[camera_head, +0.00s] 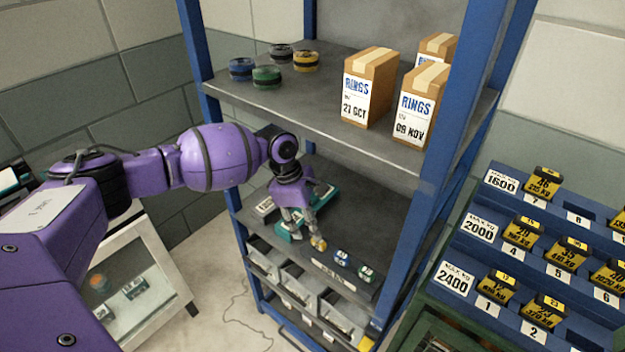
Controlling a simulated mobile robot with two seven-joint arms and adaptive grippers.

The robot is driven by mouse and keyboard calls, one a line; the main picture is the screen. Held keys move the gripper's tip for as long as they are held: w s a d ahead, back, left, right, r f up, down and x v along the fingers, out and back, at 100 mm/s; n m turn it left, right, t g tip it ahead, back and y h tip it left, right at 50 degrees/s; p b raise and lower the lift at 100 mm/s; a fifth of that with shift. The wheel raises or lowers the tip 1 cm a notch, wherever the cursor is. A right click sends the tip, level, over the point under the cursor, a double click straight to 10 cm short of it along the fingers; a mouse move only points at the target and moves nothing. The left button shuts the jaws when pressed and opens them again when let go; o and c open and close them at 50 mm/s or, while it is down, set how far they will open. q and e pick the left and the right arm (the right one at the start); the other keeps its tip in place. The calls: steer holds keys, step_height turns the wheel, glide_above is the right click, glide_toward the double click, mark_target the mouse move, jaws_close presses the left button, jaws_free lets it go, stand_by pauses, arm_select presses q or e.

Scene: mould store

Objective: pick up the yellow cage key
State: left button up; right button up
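The yellow cage key (319,243) is a small yellow piece on the middle shelf, near its front edge. It is at the left end of a short row with a blue-tagged key (341,258) and a green-tagged key (366,273). My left gripper (306,237) points down over the shelf, its fingers apart. One fingertip is right beside or over the yellow key and partly hides it; I cannot tell whether they touch. My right gripper is not in view.
A teal case (322,196) lies behind my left gripper. Blue posts (430,190) frame the shelf. The upper shelf (300,100) holds cartons (368,88) and coloured round pieces (267,77). Grey bins (300,283) sit below. A blue stepped rack (490,255) with yellow blocks stands right.

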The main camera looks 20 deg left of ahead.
mark_target(319, 247)
arm_select(q)
steer(key=shift+w+d, duration=0.1)
steer(key=shift+d, duration=0.4)
steer(key=b+x, duration=0.3)
steer(key=x, duration=0.2)
steer(key=shift+d+f, duration=0.1)
steer(key=shift+f, duration=0.15)
steer(key=shift+b, duration=0.3)
steer(key=shift+r, duration=0.3)
steer(key=shift+d, duration=0.1)
steer(key=c, duration=0.5)
jaws_close()
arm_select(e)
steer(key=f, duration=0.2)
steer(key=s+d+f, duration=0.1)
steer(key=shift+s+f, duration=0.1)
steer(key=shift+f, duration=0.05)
